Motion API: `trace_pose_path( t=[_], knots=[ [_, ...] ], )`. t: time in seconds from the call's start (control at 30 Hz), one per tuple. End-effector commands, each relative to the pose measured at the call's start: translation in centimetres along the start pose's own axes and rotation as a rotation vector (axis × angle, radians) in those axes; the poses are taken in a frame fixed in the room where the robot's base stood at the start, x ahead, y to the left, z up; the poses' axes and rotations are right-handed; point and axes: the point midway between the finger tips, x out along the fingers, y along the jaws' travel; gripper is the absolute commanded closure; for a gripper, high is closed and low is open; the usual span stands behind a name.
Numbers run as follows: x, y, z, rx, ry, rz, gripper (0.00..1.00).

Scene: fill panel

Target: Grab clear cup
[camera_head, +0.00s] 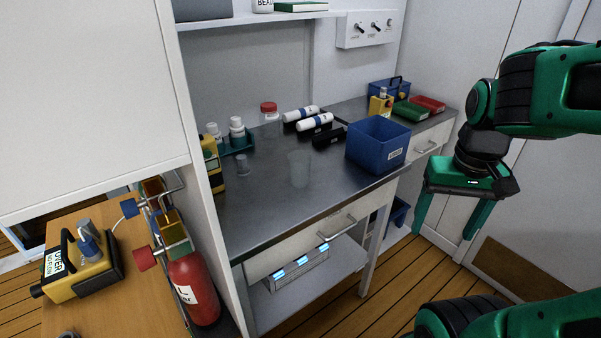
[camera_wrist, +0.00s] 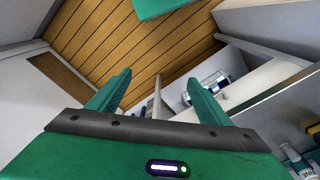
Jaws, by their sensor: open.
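A clear cup (camera_head: 299,168) stands upright on the dark counter top (camera_head: 270,205), near the middle, left of the blue bin, in the head view. It is faint and see-through. My gripper (camera_head: 450,228) hangs at the right of the head view, off the counter's right end, with its green fingers pointing down. It is open and empty, well apart from the cup. In the wrist view my gripper (camera_wrist: 157,88) shows its two fingers spread, with floor and part of the bench beyond. I cannot make out the cup in the wrist view.
A blue bin (camera_head: 377,146) stands right of the cup. Black holders with white cylinders (camera_head: 314,122), a red-lidded jar (camera_head: 269,111) and a teal rack of bottles (camera_head: 237,138) stand behind. A small grey container (camera_head: 242,165) is left. The counter's front is clear.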

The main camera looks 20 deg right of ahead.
Motion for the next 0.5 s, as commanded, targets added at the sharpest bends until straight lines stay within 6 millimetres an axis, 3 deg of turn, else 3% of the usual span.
trace_pose_path(
  t=[0.17,0.3,0.4,0.5],
  knots=[
    [-0.7,-7.8,-8.5,-0.218,0.179,0.009,0.29],
    [-1.1,-16.6,-14.2,-0.397,0.327,-0.051,0.29],
    [-1.4,-22.5,-16.4,-0.494,0.406,-0.112,0.29],
    [-1.8,-26.8,-17.6,-0.556,0.461,-0.166,0.29]
  ],
)
